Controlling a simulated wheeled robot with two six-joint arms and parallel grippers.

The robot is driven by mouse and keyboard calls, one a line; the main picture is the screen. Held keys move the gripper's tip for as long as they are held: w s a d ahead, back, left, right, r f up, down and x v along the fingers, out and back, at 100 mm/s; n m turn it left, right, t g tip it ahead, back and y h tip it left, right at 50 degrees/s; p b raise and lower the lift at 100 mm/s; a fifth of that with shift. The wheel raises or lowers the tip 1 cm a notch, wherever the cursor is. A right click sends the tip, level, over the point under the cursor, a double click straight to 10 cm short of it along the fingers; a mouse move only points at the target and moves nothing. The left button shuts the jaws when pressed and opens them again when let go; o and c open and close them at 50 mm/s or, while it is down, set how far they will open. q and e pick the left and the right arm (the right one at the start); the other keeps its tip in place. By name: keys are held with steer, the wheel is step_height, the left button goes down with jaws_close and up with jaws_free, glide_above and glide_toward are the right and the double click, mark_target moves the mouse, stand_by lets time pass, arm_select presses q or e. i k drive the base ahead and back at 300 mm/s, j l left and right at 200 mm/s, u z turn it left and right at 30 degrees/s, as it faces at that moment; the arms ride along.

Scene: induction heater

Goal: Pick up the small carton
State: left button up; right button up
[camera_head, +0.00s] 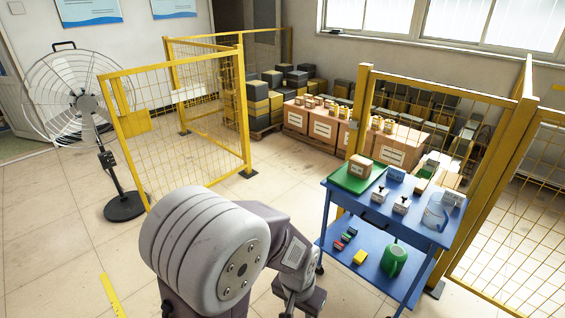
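A small brown carton (361,167) with a white label sits on a green tray (347,182) at the left end of the blue cart's top shelf. One arm of mine comes in at the bottom, left of centre, and reaches right; I take it for the left. Its end, perhaps my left gripper (301,299), is at the bottom edge, lower left of the cart and apart from the carton. My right gripper is not in view.
The blue cart (390,222) also holds small white-labelled boxes (401,205) and a clear jug (435,215). A green watering can (393,261) and a yellow block (360,257) are on its lower shelf. Yellow mesh fences (182,122) and a fan (80,100) stand around. The floor left of the cart is clear.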

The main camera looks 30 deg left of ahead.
mark_target(359, 167)
steer(key=u, duration=0.5)
steer(key=i+j+u, duration=0.2)
steer(key=i, duration=1.1)
steer(key=i+l+u, duration=0.2)
steer(key=i, duration=1.05)
